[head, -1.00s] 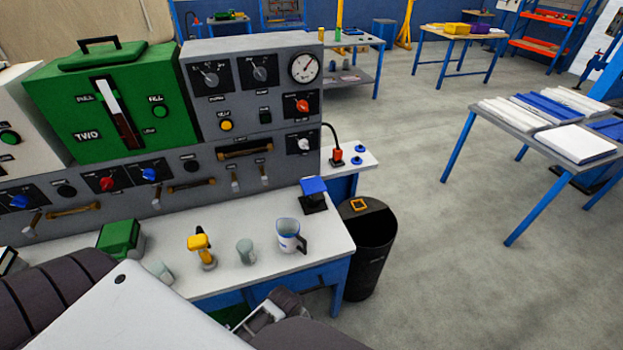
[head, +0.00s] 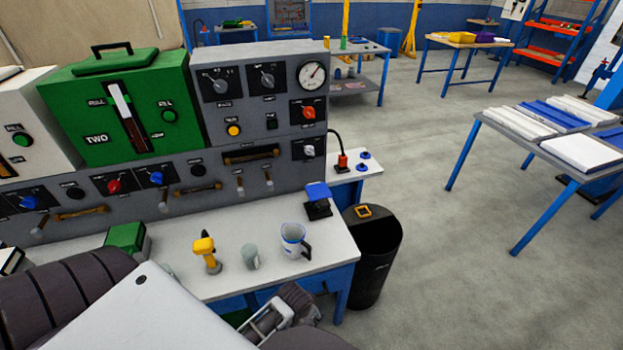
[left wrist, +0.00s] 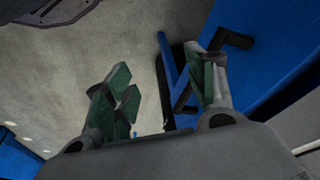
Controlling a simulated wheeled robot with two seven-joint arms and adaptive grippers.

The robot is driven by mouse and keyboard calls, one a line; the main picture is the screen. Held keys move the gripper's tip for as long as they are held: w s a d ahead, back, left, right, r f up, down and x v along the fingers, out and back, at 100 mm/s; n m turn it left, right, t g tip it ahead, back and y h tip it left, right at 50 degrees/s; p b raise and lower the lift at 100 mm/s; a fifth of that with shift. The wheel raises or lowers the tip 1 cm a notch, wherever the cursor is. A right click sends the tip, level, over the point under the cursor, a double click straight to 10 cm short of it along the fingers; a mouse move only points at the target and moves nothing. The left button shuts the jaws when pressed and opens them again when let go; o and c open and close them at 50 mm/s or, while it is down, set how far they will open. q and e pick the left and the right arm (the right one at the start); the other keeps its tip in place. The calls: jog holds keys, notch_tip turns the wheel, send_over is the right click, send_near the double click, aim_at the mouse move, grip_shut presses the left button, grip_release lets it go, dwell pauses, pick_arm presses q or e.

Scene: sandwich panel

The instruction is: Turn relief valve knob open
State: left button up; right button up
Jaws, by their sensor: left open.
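A grey panel (head: 215,187) with several knobs, switches and a gauge (head: 312,75) stands along the back of the white bench. On its right side are a red knob (head: 308,112) and, below it, a pale knob (head: 309,150). The labels are too small to tell which knob is the relief valve. My left gripper (head: 268,320) is low in the head view, in front of the bench edge and well away from the panel. In the left wrist view the gripper (left wrist: 168,85) has its green-padded fingers apart, with nothing between them. My right gripper is out of view.
A black bin (head: 374,255) is at the bench's right end. Open floor lies further right.

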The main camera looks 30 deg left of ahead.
pick_arm(q)
jog(key=w+a+r+n+t+y, duration=0.1)
jog(key=w+a+r, duration=0.1)
jog(key=r, duration=0.8)
jog(key=w+a+r+n+t+y, duration=0.1)
jog(key=w+a+r, duration=0.15)
jog(key=r, duration=0.75)
jog(key=n+t+y, duration=0.7)
jog(key=n+y, duration=0.3)
jog(key=y, duration=0.2)
send_near(311, 116)
jog(key=v, duration=0.3)
jog(key=shift+s+d+r, duration=0.2)
jog(key=shift+d+r, duration=0.05)
jog(key=shift+r, duration=0.1)
jog(key=shift+f+p+x, duration=0.15)
jog(key=shift+p+x, duration=0.6)
jog(key=shift+x, duration=2.65)
jog(key=shift+f+p+x, duration=0.1)
jog(key=shift+p+x, duration=0.65)
jog(key=shift+x, duration=2.7)
